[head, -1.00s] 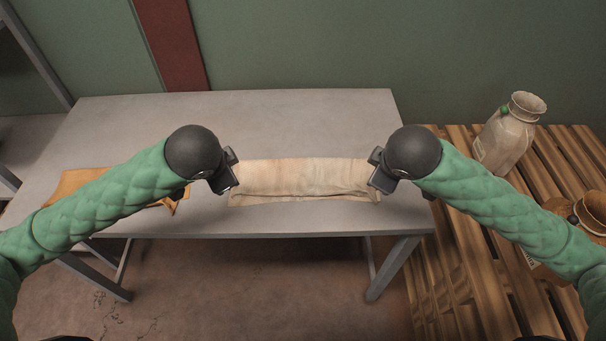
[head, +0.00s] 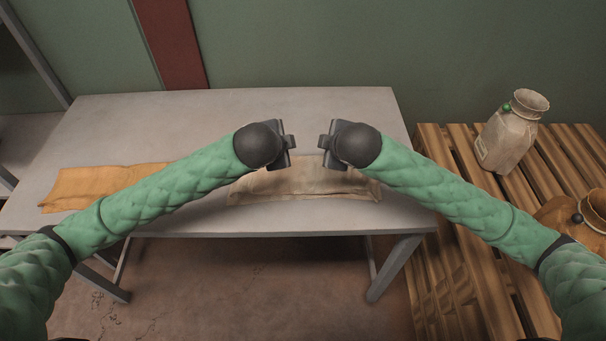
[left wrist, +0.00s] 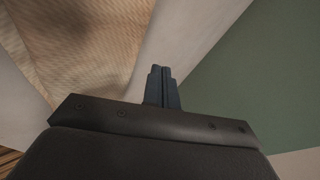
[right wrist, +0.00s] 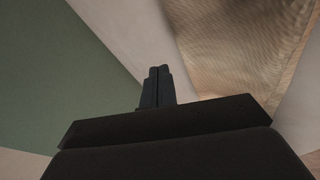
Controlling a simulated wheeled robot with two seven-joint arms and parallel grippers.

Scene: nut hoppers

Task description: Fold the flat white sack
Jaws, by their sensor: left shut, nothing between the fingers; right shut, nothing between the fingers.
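The white sack (head: 303,184) lies on the grey table (head: 150,120) as a low, wide, folded strip with its long side across the view. Its cream cloth also shows in the left wrist view (left wrist: 85,45) and the right wrist view (right wrist: 240,45). My left gripper (head: 290,150) and my right gripper (head: 323,150) are close together over the sack's far edge, a small gap between them. Both are shut and empty, with fingers together in the wrist views. My grippers and forearms hide part of the sack's far side and ends.
An orange flat sack (head: 95,185) lies on the table's left, partly behind my left arm. A slatted wooden pallet (head: 450,150) stands right of the table, with an upright cream sack (head: 508,135) and a brown open sack (head: 595,210) on it. The table's back is clear.

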